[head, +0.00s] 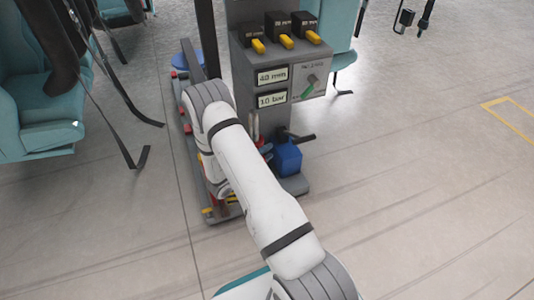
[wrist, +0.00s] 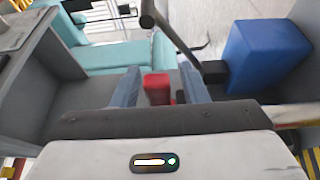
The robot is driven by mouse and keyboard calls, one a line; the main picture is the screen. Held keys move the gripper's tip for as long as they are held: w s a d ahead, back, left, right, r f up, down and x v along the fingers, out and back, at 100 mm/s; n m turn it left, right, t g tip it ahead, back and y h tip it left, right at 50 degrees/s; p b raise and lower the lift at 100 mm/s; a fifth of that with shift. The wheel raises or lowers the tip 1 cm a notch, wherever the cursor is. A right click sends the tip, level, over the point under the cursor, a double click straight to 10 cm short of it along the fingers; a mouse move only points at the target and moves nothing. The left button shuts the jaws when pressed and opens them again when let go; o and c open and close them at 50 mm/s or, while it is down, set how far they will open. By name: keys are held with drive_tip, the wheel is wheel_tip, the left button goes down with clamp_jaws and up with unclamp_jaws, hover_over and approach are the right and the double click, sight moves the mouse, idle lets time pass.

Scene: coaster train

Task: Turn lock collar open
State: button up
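My gripper (wrist: 160,80) shows in the wrist view with its two blue-grey fingers apart. A red block-shaped part (wrist: 157,86) lies between or just beyond the fingers, with a visible gap to the right finger. I cannot tell whether the fingers touch it, or whether it is the lock collar. In the head view my arm reaches down to the grey machine stand (head: 243,60), and my gripper is mostly hidden behind the arm and low parts of the stand. No other part can be made out clearly as a collar.
A blue box (head: 287,158) stands beside a black lever (head: 302,138); the wrist view shows the box (wrist: 265,55) right of my fingers and a dark rod (wrist: 178,42) close ahead. Teal seats (head: 40,110) stand left.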

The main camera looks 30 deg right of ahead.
drive_tip(key=p+v, duration=0.2)
drive_tip(key=v, duration=0.5)
drive_tip(key=shift+a+p, duration=0.3)
drive_tip(key=shift+s, duration=0.25)
